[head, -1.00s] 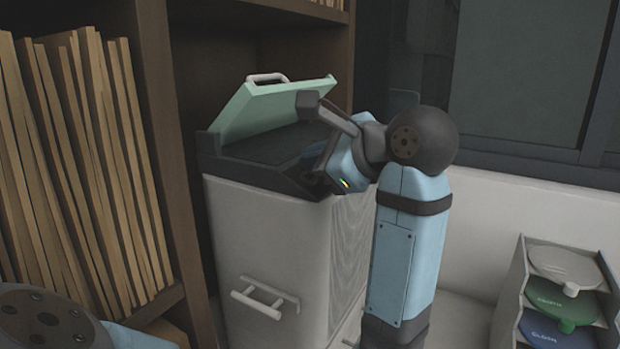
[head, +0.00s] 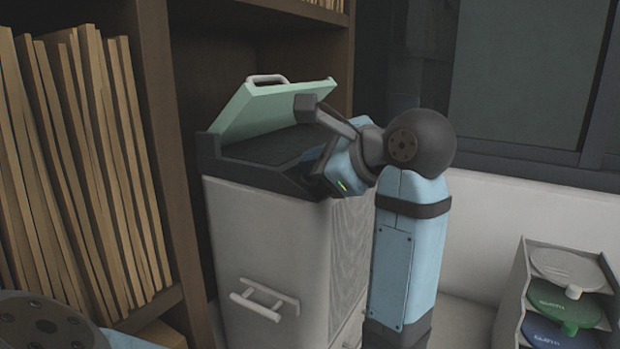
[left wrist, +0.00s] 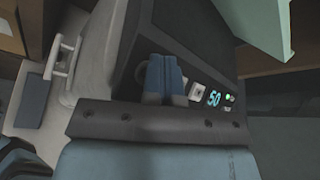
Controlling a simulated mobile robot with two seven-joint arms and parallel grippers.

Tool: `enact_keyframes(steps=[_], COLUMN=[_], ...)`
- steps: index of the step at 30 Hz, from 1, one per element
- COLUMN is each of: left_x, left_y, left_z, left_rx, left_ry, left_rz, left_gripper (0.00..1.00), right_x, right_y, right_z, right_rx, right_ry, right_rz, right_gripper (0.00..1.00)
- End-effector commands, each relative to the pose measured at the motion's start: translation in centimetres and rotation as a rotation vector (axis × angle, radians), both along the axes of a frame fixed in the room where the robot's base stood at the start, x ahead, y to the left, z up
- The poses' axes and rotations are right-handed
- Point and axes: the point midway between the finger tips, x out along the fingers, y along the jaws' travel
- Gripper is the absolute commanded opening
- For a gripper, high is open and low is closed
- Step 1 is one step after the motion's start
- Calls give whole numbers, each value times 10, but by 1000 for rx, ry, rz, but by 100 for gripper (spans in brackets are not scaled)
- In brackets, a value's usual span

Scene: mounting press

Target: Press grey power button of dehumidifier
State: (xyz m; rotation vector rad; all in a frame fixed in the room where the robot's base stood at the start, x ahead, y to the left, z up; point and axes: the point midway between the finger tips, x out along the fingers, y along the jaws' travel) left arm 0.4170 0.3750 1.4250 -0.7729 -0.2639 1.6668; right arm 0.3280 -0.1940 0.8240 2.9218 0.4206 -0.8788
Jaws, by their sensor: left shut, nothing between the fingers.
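The dehumidifier appears as a pale grey cabinet (head: 265,235) with a dark top and a raised green lid (head: 262,108). In the head view the wrist covers the fingertips. My right gripper is not in view.
A wooden shelf (head: 165,150) with upright folders (head: 85,170) stands left of the cabinet. A white handle (head: 265,298) juts from the cabinet's side. A grey rack (head: 518,285) with coloured discs stands at lower right. A window is behind.

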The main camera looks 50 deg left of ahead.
Motion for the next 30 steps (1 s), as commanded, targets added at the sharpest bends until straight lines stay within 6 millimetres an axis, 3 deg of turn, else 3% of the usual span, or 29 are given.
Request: enact_keyframes(steps=[13, 30], left_x=[0, 2], left_y=[1, -5], left_z=[-1, 13], left_rx=[-1, -1], left_ry=[0, 1], left_rz=[1, 0], left_gripper=[0, 0], right_x=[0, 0], right_y=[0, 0], right_z=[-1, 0], right_rx=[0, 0], right_ry=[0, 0], right_rz=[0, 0], right_gripper=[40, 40])
